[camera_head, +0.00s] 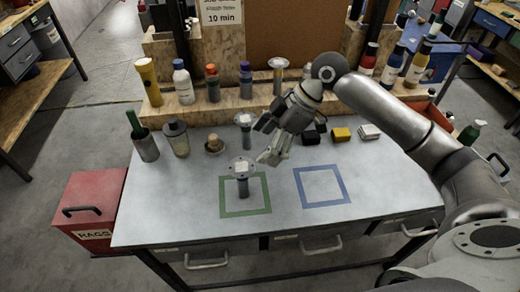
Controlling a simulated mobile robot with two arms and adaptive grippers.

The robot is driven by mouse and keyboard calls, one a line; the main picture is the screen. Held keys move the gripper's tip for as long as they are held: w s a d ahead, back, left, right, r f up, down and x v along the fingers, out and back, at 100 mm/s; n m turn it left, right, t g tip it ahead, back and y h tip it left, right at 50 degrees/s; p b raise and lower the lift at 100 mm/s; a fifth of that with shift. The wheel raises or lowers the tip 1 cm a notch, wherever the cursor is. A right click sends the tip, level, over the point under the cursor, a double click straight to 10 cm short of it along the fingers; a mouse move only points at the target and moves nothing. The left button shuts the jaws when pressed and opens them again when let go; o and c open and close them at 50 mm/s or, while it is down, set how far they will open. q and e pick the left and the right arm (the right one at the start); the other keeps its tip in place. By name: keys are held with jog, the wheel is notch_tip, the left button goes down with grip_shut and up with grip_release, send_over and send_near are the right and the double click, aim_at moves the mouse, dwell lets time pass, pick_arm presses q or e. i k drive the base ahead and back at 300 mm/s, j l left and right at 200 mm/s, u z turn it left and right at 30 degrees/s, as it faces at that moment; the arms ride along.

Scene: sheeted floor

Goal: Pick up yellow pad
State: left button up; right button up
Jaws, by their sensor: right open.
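A small yellow pad (341,134) lies on the grey table toward the back right, between a dark pad (311,137) on its left and a light grey pad (369,132) on its right. My right gripper (268,158) is open and hangs over the middle of the table, left of the yellow pad and apart from it. Its fingers point down and left, close to a metal flanged part. My left gripper is not in view.
A flanged part (242,186) stands in the green square outline (231,214). The blue square outline (322,203) is empty. Bottles (182,81) and tools line the wooden shelf at the back. A red rags box (92,206) stands left of the table.

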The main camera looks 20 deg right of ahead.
aim_at(340, 135)
jog(key=z, duration=1.4)
